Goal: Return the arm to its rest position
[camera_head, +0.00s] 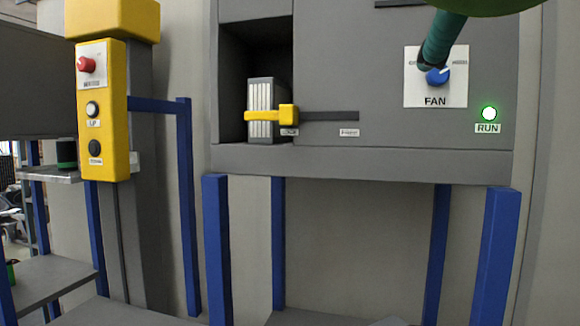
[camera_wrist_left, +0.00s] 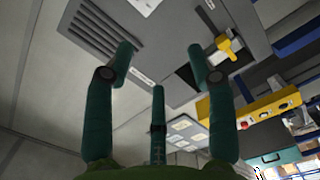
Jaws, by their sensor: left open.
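My left gripper (camera_head: 440,42) shows at the top right of the head view as a teal finger below a green body cut off by the top edge. Its fingertip overlaps the blue FAN knob (camera_head: 438,76); I cannot tell whether they touch. The left wrist view shows the same gripper (camera_wrist_left: 160,54) with its two main fingers wide apart and nothing between them. Grey panels with a dark grille (camera_wrist_left: 105,35) lie beyond the fingertips. The rest of the left arm is hidden. My right gripper is in neither view.
The grey chassis (camera_head: 350,168) has an open bay with a ribbed module (camera_head: 261,92) behind a yellow latch (camera_head: 288,115). The RUN light (camera_head: 489,113) glows green. A yellow control box (camera_head: 103,140) stands left. Blue posts (camera_head: 217,250) flank open space below the chassis.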

